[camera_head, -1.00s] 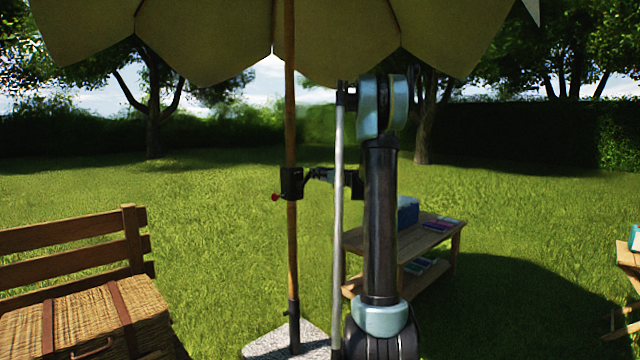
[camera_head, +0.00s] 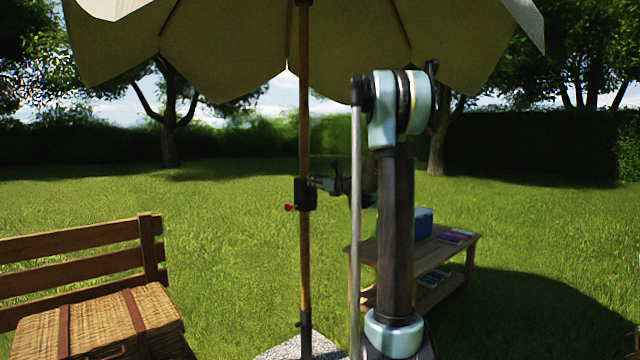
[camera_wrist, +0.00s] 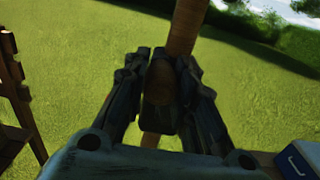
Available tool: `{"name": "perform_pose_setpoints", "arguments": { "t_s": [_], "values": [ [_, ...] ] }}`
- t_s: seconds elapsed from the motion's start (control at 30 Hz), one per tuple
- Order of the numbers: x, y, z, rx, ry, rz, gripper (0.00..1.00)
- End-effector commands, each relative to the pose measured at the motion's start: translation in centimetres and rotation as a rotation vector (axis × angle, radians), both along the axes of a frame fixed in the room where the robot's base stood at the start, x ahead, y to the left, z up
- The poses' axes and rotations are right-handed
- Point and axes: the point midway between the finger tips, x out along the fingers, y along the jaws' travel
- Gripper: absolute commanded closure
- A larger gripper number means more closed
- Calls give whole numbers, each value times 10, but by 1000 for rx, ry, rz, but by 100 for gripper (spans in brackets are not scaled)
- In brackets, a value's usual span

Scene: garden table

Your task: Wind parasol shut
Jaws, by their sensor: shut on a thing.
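The parasol canopy (camera_head: 290,45) is spread open across the top of the head view, beige with scalloped edges. Its wooden pole (camera_head: 304,130) stands upright, and also shows in the wrist view (camera_wrist: 187,28). A black crank housing (camera_head: 306,196) with a small red knob (camera_head: 290,207) sits midway up the pole. My gripper (camera_head: 322,184) is at the housing's right side. In the wrist view my gripper (camera_wrist: 160,78) has both fingers closed around a round brown crank handle (camera_wrist: 159,90). The crank arm is mostly hidden by the fingers and housing.
The pole stands in a speckled stone base (camera_head: 290,348). A wooden bench (camera_head: 75,262) with a wicker hamper (camera_head: 95,325) is at left. A low wooden table (camera_head: 440,250) with a blue box (camera_head: 423,222) stands behind my arm. Open lawn surrounds these.

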Motion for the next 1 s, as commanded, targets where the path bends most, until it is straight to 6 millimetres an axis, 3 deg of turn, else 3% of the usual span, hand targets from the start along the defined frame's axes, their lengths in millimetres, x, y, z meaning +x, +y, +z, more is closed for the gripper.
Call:
{"name": "perform_pose_setpoints", "arguments": {
  "t_s": [0.5,1.0],
  "values": [
    [-24,33,-33,-1,0,-3,98],
    [-31,44,-79,0,0,-4,98]
  ]
}}
